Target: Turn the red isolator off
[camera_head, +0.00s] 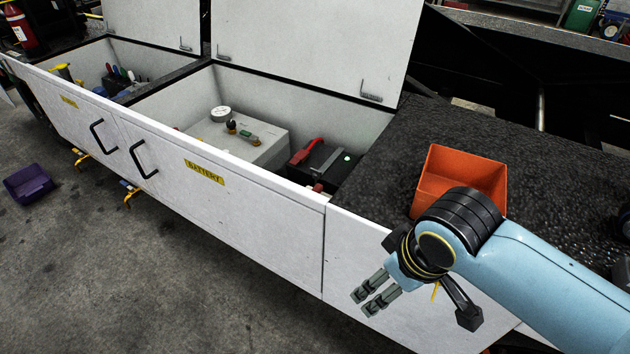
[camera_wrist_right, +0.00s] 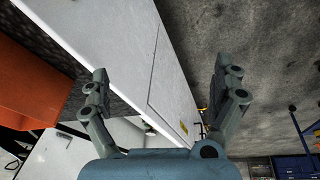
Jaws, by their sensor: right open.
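A red handle-like part (camera_head: 307,151), which looks like the red isolator, sits at the right end of the open battery compartment, by a black box (camera_head: 327,162) with a small green light. I cannot tell its switch position. A smaller red part (camera_head: 318,187) shows lower down, close to the front wall. My right gripper (camera_head: 365,300) is open and empty, outside the white front panel (camera_head: 270,215), below and right of the compartment. In the right wrist view its two fingers (camera_wrist_right: 160,72) stand wide apart with nothing between them. My left gripper is not in view.
An orange bin (camera_head: 462,172) stands on the black textured deck behind my right arm. A pale battery box (camera_head: 255,138) fills the compartment's middle. Raised white lids (camera_head: 310,40) stand behind. A purple bin (camera_head: 28,184) lies on the floor at left.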

